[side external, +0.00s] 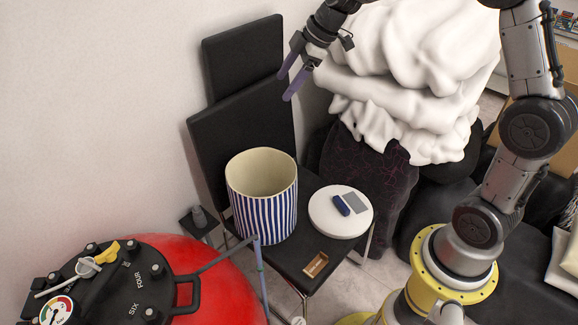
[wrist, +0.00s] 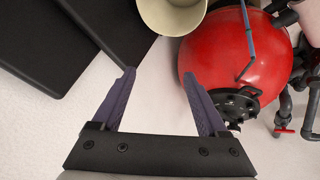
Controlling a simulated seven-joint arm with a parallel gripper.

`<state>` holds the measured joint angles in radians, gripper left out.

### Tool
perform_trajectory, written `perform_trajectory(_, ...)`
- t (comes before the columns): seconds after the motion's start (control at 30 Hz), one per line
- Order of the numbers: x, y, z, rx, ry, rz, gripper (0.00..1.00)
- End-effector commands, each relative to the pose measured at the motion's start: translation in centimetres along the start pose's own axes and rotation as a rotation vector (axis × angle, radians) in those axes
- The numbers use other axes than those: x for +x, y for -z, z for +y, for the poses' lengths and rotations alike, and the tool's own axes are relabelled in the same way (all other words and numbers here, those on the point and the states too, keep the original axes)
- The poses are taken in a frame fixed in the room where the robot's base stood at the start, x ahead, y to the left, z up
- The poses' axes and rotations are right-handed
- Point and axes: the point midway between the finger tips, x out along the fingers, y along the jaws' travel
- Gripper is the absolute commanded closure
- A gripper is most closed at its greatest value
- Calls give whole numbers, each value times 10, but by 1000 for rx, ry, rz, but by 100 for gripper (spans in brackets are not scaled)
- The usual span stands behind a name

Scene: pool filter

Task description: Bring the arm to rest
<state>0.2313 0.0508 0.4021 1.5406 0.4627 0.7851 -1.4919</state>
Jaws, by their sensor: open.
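My gripper (side external: 289,84) is open and empty in the side external view. It hangs in the air at the top, in front of the black chair back and well above the seat. In the wrist view my gripper (wrist: 158,98) shows its two purple fingers spread apart with nothing between them. My arm reaches across the top of the side external view from the yellow base at the lower right.
A blue-striped bin (side external: 264,196), a round white disc (side external: 340,212) with a blue item, and a small wooden box (side external: 315,265) are on the black chair (side external: 286,258). A red pool filter (side external: 222,290) stands front left. Bulky white bedding (side external: 410,75) lies behind.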

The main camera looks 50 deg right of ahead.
Motion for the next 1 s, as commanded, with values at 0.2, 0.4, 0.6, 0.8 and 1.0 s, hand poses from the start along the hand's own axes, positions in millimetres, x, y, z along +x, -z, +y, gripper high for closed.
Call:
perform_trajectory(0.2, -98, 26, -80, 42, -81, 16, 24)
perform_trajectory(0.4, -153, 2, -164, 206, -141, 18, 24)
perform_trajectory(0.6, -165, -59, -240, 511, -192, -11, 24)
perform_trajectory(0.8, -148, -100, -266, 808, -202, -96, 24)
perform_trajectory(1.0, -148, -102, -266, 927, -212, -91, 24)
